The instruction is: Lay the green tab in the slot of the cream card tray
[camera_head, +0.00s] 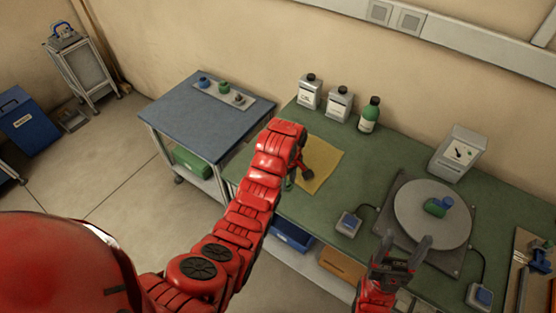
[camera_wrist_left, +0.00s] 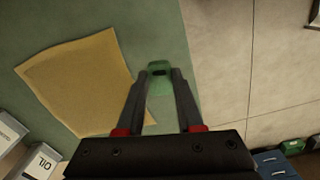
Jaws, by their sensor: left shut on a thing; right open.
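My left gripper (camera_head: 297,178) is at the front edge of the green bench, beside a tan sheet, partly hidden by my forearm. In the left wrist view its fingers (camera_wrist_left: 158,78) are shut on a small green piece (camera_wrist_left: 159,68), seemingly the green tab, with a dark mark on it. In the head view the green piece (camera_head: 289,183) is barely visible. I cannot clearly identify a cream card tray. My right gripper (camera_head: 406,245) is open and empty before the turntable.
The tan sheet (camera_head: 325,160) lies flat on the bench. The turntable (camera_head: 415,215) carries a blue and green object (camera_head: 438,206). A small device (camera_head: 349,224) sits near the front edge.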

